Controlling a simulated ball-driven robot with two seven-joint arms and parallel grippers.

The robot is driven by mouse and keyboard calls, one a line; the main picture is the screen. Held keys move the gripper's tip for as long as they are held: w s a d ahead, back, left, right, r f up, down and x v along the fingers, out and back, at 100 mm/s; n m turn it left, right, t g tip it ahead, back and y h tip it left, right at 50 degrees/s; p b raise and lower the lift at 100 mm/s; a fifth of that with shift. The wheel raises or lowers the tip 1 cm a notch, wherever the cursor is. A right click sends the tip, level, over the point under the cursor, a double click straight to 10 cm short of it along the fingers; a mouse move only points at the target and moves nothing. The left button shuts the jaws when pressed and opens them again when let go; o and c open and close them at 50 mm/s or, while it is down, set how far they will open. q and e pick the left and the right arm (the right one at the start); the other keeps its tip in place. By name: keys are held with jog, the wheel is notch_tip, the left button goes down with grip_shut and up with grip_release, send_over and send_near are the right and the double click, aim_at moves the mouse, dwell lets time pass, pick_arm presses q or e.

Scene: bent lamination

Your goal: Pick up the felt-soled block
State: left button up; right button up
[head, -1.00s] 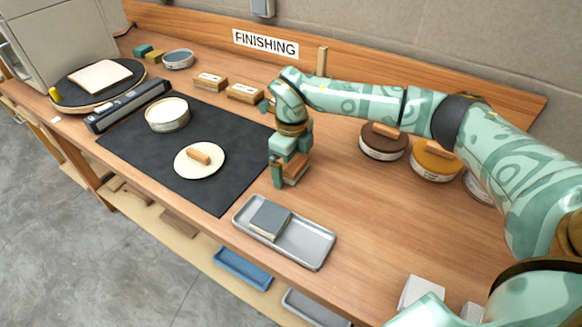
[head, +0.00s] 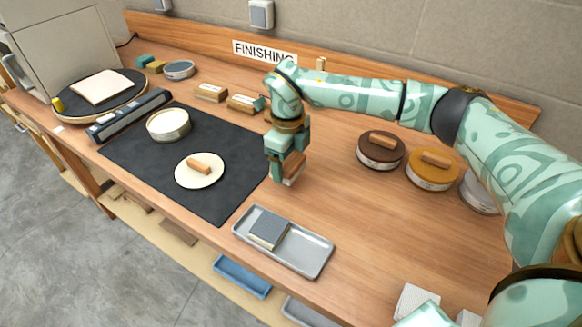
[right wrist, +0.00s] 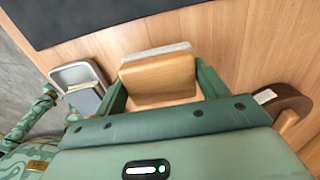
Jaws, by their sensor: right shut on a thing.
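The felt-soled block (head: 292,169) is a light wooden block with a pale grey layer on one face. In the head view it is partly hidden by my right gripper (head: 284,171). The right wrist view shows the block (right wrist: 160,78) between the two green fingers of the same gripper (right wrist: 160,92), its pale felt edge facing away from the palm. The gripper is shut on the block, over the bare wood right of the black mat. A small gap to the bench seems to show, but its height is hard to tell. My left gripper is not in view.
A grey tray (head: 313,255) with a grey block (head: 269,230) lies in front. The black mat (head: 225,199) holds a pale disc (head: 186,179) and a round tin (head: 168,125). Brown (head: 378,154) and amber (head: 431,173) tins stand right. Bare wood lies between.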

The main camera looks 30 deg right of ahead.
jog(key=a+r, duration=0.2)
jog(key=r, duration=0.1)
jog(key=s+a+r+p, duration=0.1)
jog(key=shift+a+r, duration=0.25)
jog(key=shift+r, duration=0.1)
jog(key=s+a+r, duration=0.3)
jog(key=a+r, duration=0.1)
jog(key=a, duration=0.5)
jog(key=shift+s+r+p, duration=0.15)
jog(key=shift+p, duration=0.3)
jog(key=o, duration=0.4)
jog(key=shift+a, duration=0.1)
jog(key=c, duration=0.3)
